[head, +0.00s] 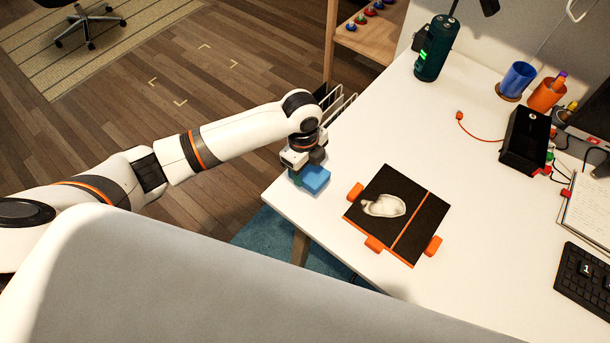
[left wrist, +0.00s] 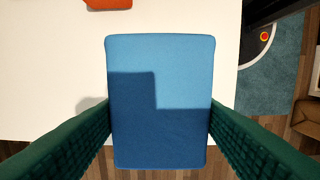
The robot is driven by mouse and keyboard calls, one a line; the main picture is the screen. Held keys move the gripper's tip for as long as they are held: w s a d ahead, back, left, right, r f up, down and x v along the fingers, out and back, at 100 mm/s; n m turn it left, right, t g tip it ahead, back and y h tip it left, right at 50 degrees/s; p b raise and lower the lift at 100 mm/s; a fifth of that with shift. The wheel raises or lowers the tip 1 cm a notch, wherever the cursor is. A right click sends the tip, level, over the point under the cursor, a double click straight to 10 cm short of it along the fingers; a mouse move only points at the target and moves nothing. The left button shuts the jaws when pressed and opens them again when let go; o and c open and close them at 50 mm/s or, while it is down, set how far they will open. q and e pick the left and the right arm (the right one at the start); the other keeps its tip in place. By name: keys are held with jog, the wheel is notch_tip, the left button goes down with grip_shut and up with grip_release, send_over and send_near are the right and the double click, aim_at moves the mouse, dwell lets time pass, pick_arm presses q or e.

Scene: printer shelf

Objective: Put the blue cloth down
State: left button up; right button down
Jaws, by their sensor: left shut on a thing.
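The blue cloth (head: 317,179) is a folded pad at the left edge of the white table in the head view. In the left wrist view the cloth (left wrist: 160,60) lies between two green fingers, partly in shadow. My left gripper (head: 306,171) is shut on it, pointing down near the table edge. In the left wrist view part of the cloth is over white table and part is past the edge. I cannot tell whether it touches the tabletop. My right gripper is not in view.
The white table (head: 460,180) is clear around the cloth. To its right lies a black board (head: 425,206) with a pale oval item and orange tabs. A green cylinder (head: 436,50), blue cup (head: 517,78), black box (head: 524,140) and keyboard (head: 585,275) stand farther away.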

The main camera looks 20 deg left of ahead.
aim_at(306, 177)
pick_arm(q)
jog(key=shift+f, duration=2.25)
jog(key=shift+f, duration=0.15)
jog(key=o, duration=0.9)
jog(key=shift+o, duration=0.2)
jog(key=r, duration=0.8)
jog(key=a+r, duration=0.1)
jog(key=r, duration=0.3)
jog(key=shift+w+r, duration=0.2)
jog(key=shift+d, duration=0.1)
